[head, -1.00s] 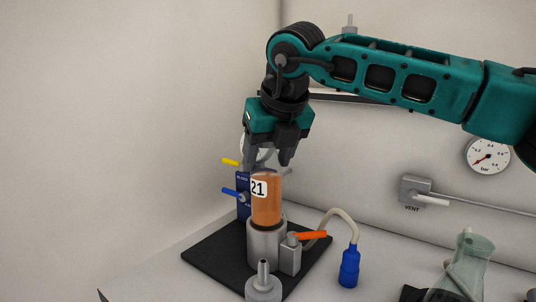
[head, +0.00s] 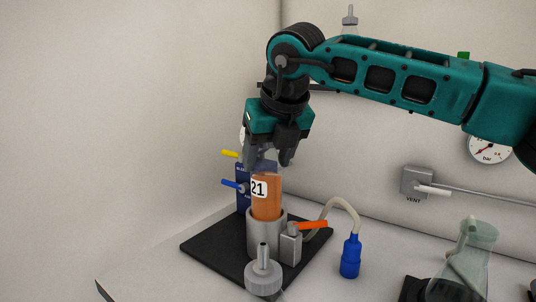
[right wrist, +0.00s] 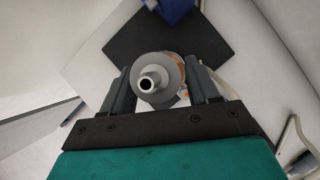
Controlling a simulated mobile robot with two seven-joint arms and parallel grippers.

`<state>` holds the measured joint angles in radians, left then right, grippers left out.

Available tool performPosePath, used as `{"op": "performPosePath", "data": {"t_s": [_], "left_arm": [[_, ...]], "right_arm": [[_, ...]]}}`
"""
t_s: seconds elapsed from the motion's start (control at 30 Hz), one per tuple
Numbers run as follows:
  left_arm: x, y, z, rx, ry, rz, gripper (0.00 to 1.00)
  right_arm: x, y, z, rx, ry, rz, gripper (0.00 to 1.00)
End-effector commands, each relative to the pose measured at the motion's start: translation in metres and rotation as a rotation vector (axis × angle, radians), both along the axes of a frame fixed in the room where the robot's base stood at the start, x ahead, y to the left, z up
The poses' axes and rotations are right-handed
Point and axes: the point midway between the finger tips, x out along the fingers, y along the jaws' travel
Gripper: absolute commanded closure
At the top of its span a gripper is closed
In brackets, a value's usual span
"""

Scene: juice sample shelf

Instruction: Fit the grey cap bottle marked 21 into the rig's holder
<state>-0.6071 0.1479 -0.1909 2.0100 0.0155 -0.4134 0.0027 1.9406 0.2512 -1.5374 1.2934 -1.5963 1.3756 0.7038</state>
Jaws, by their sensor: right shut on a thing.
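The bottle marked 21 (head: 266,203) is clear, filled with orange juice and upright, with its label facing me. Its lower end is hidden by the rim of the rig's grey cylindrical holder (head: 263,238); I cannot tell how deep it sits. My right gripper (head: 270,162) points down and is shut on the bottle's upper end, with the fingers hiding its top. In the right wrist view, a grey cap with a round nozzle (right wrist: 153,83) shows between the fingers, with some orange behind it. My left gripper is not in view.
A black base plate (head: 212,248) carries the holder, an orange lever (head: 312,225) and a blue panel (head: 242,178) with yellow and blue levers. A grey nozzle piece (head: 263,279) stands in front. A hose ends in a blue bulb (head: 350,258). A flask (head: 466,262) stands right.

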Motion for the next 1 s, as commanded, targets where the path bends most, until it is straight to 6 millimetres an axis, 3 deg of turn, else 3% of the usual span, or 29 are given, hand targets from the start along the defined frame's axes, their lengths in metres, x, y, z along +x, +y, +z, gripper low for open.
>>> {"op": "performPosePath", "data": {"t_s": [1.0], "left_arm": [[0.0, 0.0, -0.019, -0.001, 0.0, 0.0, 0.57]], "right_arm": [[0.0, 0.0, -0.021, 0.002, -0.002, 0.001, 1.0]]}}
